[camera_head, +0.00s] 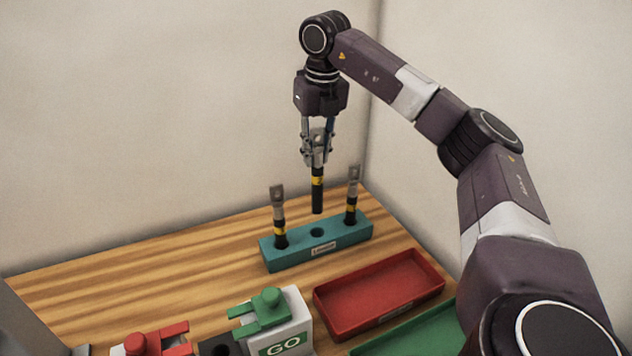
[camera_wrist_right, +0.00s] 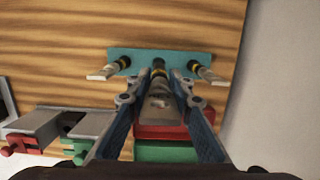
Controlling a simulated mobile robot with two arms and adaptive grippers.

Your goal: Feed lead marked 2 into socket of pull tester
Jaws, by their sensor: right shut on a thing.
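My right gripper (camera_head: 317,155) is shut on a lead (camera_head: 318,198), a black cable end with a yellow band and a grey metal lug. The lead hangs upright, its lower end above the middle hole of the teal rack (camera_head: 346,237). That hole looks empty. In the wrist view the lead (camera_wrist_right: 159,88) sits between the fingers, over the rack (camera_wrist_right: 130,56). Any number on it is too small to read. A white box marked GO (camera_head: 292,325) with a green clamp (camera_head: 262,307) stands at the front. I cannot tell which part is the pull tester's socket. My left gripper is not in view.
Two other banded leads stand in the rack, one left (camera_head: 279,218) and one right (camera_head: 352,195). A red tray (camera_head: 378,290) and a green tray (camera_head: 418,333) lie in front. A red clamp (camera_head: 158,340) is at lower left. The table's left part (camera_head: 120,290) is clear.

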